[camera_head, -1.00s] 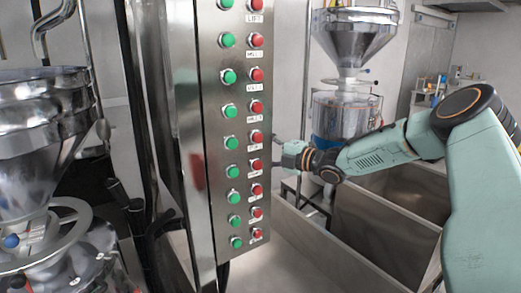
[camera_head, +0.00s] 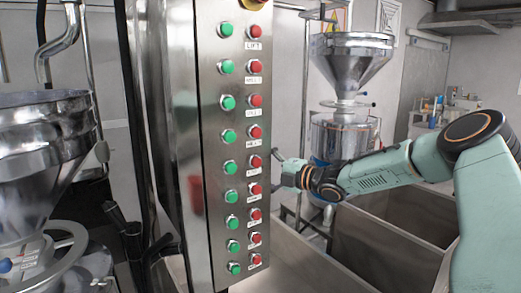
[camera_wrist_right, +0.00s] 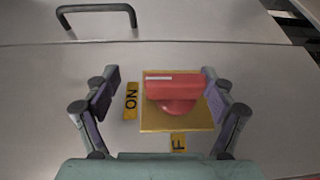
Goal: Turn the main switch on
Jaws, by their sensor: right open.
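The main switch is a red rotary knob (camera_wrist_right: 175,92) on a yellow plate (camera_wrist_right: 150,125) in the right wrist view. An ON label (camera_wrist_right: 131,101) is left of the plate; a partly hidden label (camera_wrist_right: 178,142) ending in F is below it. The knob's wide grip lies across the picture, a white line on its left part. In the head view my right gripper (camera_head: 277,172) is beside the button panel's right edge; the knob is hidden there. My left gripper is not seen.
The steel panel (camera_head: 190,120) carries a column of green and a column of red buttons. A steel hopper machine (camera_head: 350,55) stands behind my right arm, and a steel bin (camera_head: 385,235) below it. Another hopper (camera_head: 40,130) is at left. A dark handle (camera_wrist_right: 97,10) is above the switch.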

